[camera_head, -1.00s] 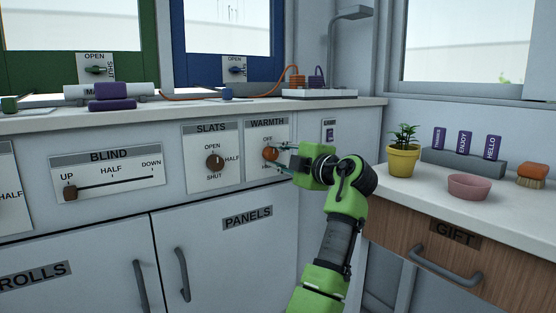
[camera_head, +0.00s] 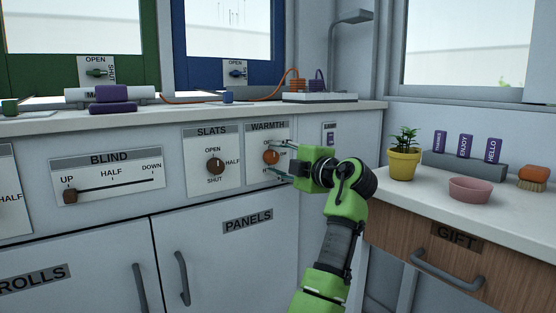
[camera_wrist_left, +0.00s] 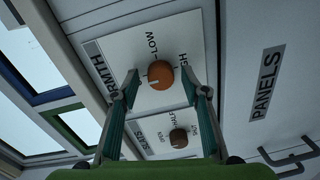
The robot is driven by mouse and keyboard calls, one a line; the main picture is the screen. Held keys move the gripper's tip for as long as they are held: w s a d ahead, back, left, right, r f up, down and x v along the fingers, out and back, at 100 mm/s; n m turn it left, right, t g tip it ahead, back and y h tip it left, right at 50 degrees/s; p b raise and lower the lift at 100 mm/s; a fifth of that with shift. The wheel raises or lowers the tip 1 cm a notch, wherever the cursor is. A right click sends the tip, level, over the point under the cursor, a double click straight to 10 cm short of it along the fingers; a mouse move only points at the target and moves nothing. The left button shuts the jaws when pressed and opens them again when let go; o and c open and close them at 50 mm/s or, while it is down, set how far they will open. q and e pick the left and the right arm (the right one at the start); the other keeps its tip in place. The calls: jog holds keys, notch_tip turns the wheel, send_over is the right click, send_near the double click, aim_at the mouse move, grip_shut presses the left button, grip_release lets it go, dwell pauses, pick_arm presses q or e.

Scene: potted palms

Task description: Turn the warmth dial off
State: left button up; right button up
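The warmth dial (camera_head: 271,157) is a round orange-brown knob on a white panel labelled WARMTH (camera_head: 267,127) on the cabinet front. My left gripper (camera_head: 277,161) is open, with its fingers on either side of the dial and a gap to it. In the left wrist view the dial (camera_wrist_left: 161,75) shows between the two spread fingertips (camera_wrist_left: 160,92), with a pale mark on its lower-left side. LOW and part of HIGH can be read there; the OFF label is hidden there and partly covered in the head view. My right gripper is out of view.
The SLATS dial (camera_head: 215,164) is just left of the WARMTH panel. The BLIND slider (camera_head: 70,195) is further left. The worktop (camera_head: 200,111) overhangs above. A potted palm (camera_head: 404,154) and pink bowl (camera_head: 470,189) stand on the right counter.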

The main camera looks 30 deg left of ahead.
pick_arm(q)
jog(key=shift+d, duration=0.15)
jog(key=v, duration=1.1)
jog(key=shift+s+d, duration=0.15)
jog(key=shift+d, duration=0.2)
